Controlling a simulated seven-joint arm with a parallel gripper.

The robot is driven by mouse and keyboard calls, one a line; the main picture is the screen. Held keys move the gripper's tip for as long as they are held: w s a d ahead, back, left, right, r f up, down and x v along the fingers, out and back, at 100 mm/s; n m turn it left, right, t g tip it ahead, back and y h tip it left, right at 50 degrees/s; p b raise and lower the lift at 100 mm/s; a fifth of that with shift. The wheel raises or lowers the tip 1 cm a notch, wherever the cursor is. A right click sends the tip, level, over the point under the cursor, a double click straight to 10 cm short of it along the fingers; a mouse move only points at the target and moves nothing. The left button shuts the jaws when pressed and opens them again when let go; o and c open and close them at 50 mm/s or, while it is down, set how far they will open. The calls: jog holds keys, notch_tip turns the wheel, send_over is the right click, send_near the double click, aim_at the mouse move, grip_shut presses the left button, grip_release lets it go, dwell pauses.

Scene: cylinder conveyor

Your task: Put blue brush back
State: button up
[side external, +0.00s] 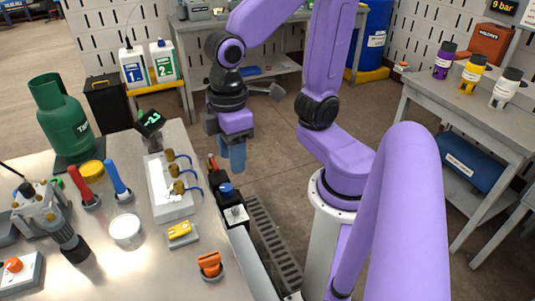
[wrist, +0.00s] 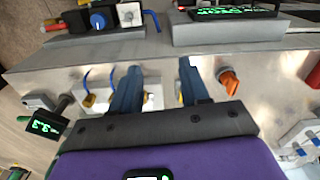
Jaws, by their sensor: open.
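A blue-handled tool (side external: 116,178), which looks like the blue brush, stands tilted in a small round holder on the metal bench in the side view. A red-handled tool (side external: 79,184) stands in a similar holder to its left. My gripper (side external: 232,163) is right of both, above the bench's right edge and clear of them. Its blue fingers are open and empty; in the wrist view my gripper (wrist: 160,85) has a gap between its fingers, with bench behind. I cannot make out the blue tool in the wrist view.
A white box with brass fittings (side external: 168,200) stands between the blue tool and my gripper. A white round dish (side external: 126,231), a yellow block (side external: 182,233) and an orange-topped part (side external: 210,264) are nearby. A green bottle (side external: 60,120) stands behind. A narrow conveyor runs along the bench's right edge.

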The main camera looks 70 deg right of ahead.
jog(key=s+d+f+n, duration=0.2)
jog(key=s+d, duration=0.2)
jog(key=s, duration=0.2)
